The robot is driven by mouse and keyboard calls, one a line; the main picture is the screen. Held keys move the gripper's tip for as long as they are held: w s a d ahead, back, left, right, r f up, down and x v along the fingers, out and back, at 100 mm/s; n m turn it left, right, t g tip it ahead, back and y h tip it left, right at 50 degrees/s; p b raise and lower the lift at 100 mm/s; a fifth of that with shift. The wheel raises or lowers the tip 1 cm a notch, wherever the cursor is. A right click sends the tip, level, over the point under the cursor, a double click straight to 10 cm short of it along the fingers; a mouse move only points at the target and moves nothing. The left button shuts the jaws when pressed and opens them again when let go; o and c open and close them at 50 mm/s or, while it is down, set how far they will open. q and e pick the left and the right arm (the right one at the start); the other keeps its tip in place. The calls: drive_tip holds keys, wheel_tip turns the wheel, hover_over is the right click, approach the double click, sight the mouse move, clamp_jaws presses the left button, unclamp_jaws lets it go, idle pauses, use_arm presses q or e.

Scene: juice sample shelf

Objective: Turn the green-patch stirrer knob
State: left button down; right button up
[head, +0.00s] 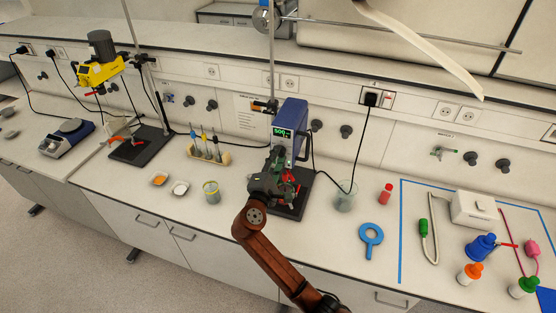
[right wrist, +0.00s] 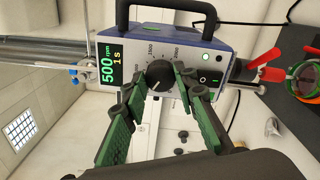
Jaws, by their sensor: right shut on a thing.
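The blue and light grey stirrer (head: 290,118) stands on a rod at the middle of the bench. Its dark display (right wrist: 110,64) reads 500 rpm and 1 s in the right wrist view. The round black knob (right wrist: 159,74) sits on the front panel, beside the display, with a white pointer line. A small green patch (right wrist: 150,27) shows on the housing near the handle. My right gripper (right wrist: 163,82) has green-padded fingers on either side of the knob and is shut on it. In the head view my right gripper (head: 281,172) hides the knob. My left gripper is out of view.
Another beaker (head: 345,196), a red-capped vial (head: 386,194) and a blue ring tool (head: 371,240) are to the right. A black cable (head: 360,150) hangs behind.

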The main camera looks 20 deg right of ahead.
idle(0.4)
drive_tip(key=o, duration=1.2)
drive_tip(key=shift+c, duration=0.2)
drive_tip(key=v, duration=1.2)
